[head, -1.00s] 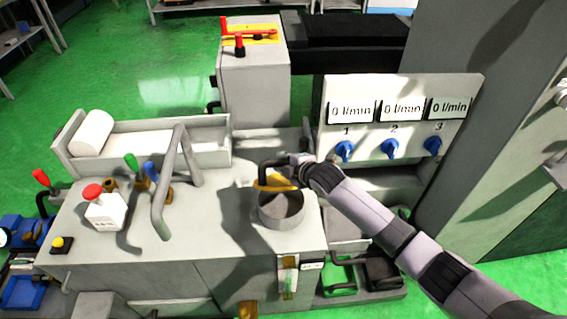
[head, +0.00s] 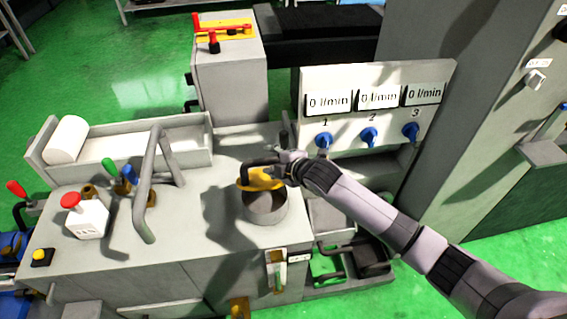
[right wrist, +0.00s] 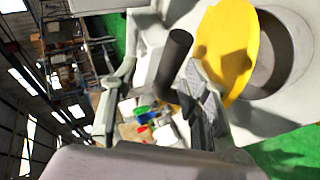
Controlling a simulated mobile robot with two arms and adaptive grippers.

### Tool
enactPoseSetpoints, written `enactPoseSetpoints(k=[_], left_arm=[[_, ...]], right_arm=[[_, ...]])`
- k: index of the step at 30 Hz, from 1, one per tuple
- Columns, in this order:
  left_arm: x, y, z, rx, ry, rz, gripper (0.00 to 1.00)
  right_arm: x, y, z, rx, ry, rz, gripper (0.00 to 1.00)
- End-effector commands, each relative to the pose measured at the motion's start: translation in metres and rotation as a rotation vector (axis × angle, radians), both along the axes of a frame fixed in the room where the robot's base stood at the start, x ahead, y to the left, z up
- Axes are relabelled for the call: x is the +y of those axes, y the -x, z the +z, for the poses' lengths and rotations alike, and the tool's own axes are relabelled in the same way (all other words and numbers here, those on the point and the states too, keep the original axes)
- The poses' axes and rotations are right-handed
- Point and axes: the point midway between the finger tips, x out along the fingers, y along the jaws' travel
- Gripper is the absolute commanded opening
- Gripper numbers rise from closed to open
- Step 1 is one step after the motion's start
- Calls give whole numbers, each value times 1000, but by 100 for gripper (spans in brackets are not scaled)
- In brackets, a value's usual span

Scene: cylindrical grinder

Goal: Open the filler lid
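The yellow filler lid (head: 262,179) stands tilted up at the back of the round grey filler neck (head: 266,208), whose opening shows. A dark handle (head: 262,161) sticks out from the lid. My right gripper (head: 284,163) is at the lid's handle, behind and above the neck. In the right wrist view its two fingers (right wrist: 158,108) are wide apart. The dark handle (right wrist: 174,62) shows between them, nearer the right finger, and the yellow lid (right wrist: 228,48) is just beyond that finger. Whether a finger touches the handle or lid is unclear. My left gripper is out of view.
A grey bent bar (head: 150,190) rises left of the neck. A red-topped button box (head: 85,216) and coloured levers stand farther left. The flow panel (head: 375,110) with blue knobs is behind my right arm. A tall grey cabinet (head: 450,130) stands at the right.

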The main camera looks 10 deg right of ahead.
Motion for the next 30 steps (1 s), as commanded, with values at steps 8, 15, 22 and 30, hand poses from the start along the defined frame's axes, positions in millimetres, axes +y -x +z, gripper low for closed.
enactPoseSetpoints(k=[8,15,22,30], left_arm=[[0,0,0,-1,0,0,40],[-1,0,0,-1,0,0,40],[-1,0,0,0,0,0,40],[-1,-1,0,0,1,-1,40]], right_arm=[[-20,39,25,-1,2,0,41],[-27,53,34,0,1,0,41],[-27,54,35,0,0,0,41],[-26,54,35,0,0,0,41]])
